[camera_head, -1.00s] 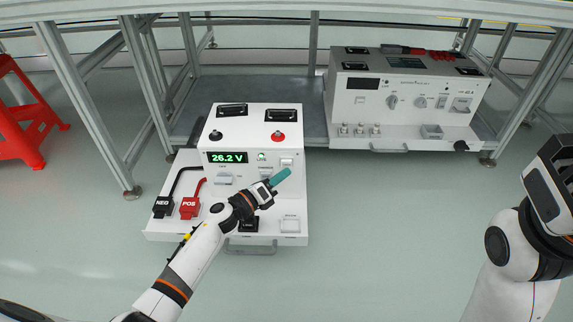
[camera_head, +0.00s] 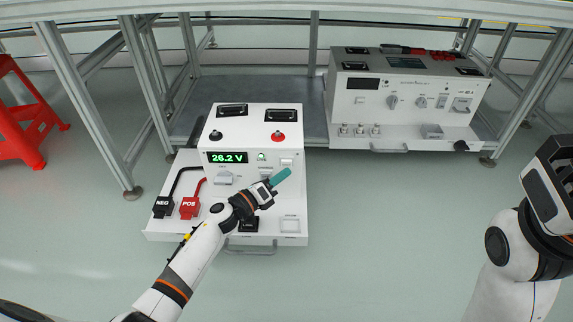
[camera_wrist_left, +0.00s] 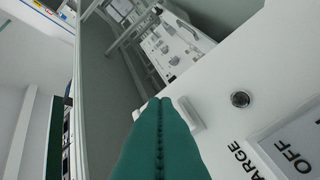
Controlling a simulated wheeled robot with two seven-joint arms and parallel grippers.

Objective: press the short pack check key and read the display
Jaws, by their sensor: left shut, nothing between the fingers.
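The white tester (camera_head: 255,140) stands in front of me. Its green display (camera_head: 227,157) reads 26.2 V, with a small lit green lamp (camera_head: 261,156) beside it. A small white key (camera_head: 287,163) sits at the right of the front panel; its label is too small to read. My left gripper (camera_head: 281,177) is shut and empty, its teal fingertips just below that key. In the left wrist view the shut fingers (camera_wrist_left: 160,135) reach up to a white raised block (camera_wrist_left: 190,115) on the panel; contact cannot be told. My right arm shows at the right, without its fingers.
Black NEG (camera_head: 162,206) and red POS (camera_head: 190,206) clamps rest on the tester's left ledge. A second panel unit (camera_head: 405,95) stands behind right, under a grey metal frame. A red stool (camera_head: 28,115) is at far left. Floor between tester and right arm is clear.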

